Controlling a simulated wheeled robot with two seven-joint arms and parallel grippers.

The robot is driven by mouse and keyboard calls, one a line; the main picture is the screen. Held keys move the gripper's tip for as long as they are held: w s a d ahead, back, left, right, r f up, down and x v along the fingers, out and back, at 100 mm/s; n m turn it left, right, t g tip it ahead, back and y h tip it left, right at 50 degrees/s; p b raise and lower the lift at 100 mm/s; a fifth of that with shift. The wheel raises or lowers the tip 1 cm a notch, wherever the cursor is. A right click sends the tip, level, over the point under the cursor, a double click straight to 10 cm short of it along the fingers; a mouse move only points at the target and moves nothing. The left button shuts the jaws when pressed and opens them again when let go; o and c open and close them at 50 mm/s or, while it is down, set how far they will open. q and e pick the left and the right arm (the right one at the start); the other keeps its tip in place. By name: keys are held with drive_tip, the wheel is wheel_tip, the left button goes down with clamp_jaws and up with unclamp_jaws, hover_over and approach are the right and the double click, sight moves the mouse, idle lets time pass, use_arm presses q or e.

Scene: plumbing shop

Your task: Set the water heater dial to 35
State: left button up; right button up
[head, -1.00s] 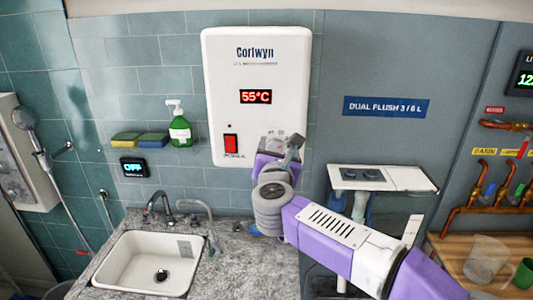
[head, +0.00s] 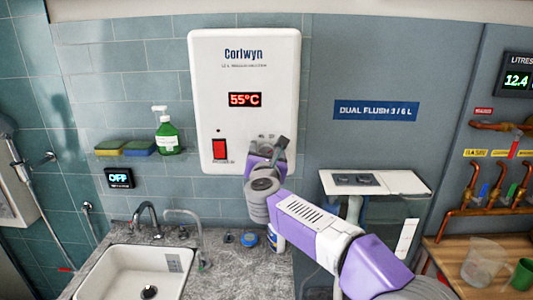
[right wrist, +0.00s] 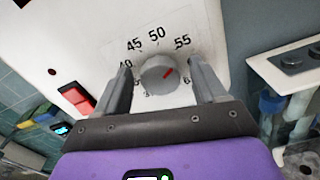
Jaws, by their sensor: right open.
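The white water heater (head: 244,80) hangs on the wall, and its red display (head: 245,99) reads 55°C. In the head view my right gripper (head: 275,150) covers the dial at the heater's lower right. My left gripper is not in view.
A red rocker switch (head: 219,149) is left of the dial. A sink (head: 118,268) and taps are below left, with a green soap bottle (head: 167,135) on a shelf. A toilet cistern display (head: 375,182) stands to the right, with copper pipes (head: 468,190) beyond.

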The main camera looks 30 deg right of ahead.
drive_tip(key=shift+c, duration=0.3)
drive_tip(key=c, duration=1)
drive_tip(key=shift+n, duration=0.3)
